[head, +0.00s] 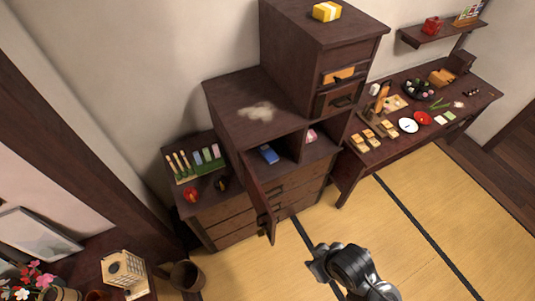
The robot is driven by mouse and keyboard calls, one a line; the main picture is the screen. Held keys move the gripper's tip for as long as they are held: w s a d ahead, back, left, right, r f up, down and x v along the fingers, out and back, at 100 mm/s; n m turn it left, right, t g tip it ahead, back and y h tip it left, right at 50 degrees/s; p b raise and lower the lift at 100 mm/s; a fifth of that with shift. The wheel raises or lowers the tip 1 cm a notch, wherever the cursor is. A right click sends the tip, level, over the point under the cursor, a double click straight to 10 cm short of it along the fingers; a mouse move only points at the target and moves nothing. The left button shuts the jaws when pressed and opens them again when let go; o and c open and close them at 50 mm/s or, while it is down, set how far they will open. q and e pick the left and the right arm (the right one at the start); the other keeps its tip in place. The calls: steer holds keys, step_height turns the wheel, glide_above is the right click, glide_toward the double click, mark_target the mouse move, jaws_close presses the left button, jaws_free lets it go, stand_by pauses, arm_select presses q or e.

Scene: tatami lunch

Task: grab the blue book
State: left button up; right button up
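The blue book (268,154) lies in the left compartment of the open shelf in the dark wooden cabinet (232,121). My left gripper is not in view.
A pink-and-white item (310,136) sits in the right compartment. A low chest (222,213) with small items stands to the left. A long side table (443,119) with food and dishes stands to the right. The tatami floor (400,205) in front is clear.

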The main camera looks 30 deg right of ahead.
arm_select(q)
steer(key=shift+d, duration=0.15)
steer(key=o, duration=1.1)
